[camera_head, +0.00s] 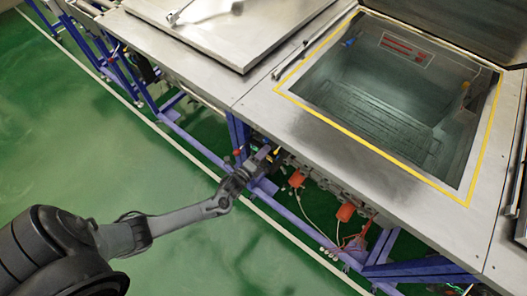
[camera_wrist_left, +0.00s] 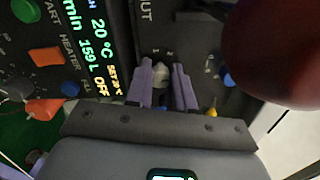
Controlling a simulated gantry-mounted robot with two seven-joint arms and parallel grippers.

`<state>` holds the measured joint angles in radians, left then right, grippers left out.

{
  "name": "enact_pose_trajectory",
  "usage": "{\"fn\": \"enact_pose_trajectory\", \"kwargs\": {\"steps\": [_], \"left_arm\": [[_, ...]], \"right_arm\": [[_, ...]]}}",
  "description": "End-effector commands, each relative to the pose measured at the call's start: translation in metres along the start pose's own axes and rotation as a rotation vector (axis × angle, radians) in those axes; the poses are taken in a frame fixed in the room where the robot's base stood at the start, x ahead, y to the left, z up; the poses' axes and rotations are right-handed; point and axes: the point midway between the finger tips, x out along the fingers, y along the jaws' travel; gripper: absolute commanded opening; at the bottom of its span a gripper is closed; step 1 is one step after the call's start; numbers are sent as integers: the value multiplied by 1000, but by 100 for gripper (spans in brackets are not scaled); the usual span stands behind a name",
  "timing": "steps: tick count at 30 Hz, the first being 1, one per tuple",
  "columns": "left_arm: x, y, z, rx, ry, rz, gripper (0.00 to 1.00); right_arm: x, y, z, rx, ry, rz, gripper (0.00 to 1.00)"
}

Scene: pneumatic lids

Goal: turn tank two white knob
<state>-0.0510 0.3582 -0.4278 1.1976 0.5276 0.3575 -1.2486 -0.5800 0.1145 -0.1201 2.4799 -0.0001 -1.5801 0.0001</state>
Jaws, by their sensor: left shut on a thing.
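A small white knob (camera_wrist_left: 161,76) sits on a dark control panel (camera_wrist_left: 205,40) in the left wrist view, below the labels 1 and 2. My left gripper (camera_wrist_left: 164,78) has its two purple fingers on either side of the knob and is shut on it. In the head view my left gripper (camera_head: 262,158) reaches the front side of the bench, under its steel edge. The knob is too small to make out there. My right gripper is not in view.
An open tank (camera_head: 395,105) with a yellow border is at the right, and a closed steel lid (camera_head: 235,30) at the top. The panel has a lit display (camera_wrist_left: 95,50). A large dark red round thing (camera_wrist_left: 280,50) is close at the right.

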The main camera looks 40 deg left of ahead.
Motion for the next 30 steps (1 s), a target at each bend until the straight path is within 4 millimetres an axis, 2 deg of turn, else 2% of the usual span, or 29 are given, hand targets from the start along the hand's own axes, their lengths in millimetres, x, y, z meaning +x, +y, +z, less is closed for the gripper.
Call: {"fn": "enact_pose_trajectory", "kwargs": {"steps": [17,18,23,30], "left_arm": [[0,0,0,40,0,-1,0],[0,0,0,40,0,-1,24],[0,0,0,39,0,0,48],[0,0,0,39,0,0,48]], "right_arm": [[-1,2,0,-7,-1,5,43],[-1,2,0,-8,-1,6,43],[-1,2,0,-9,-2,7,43],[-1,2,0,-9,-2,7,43]]}}
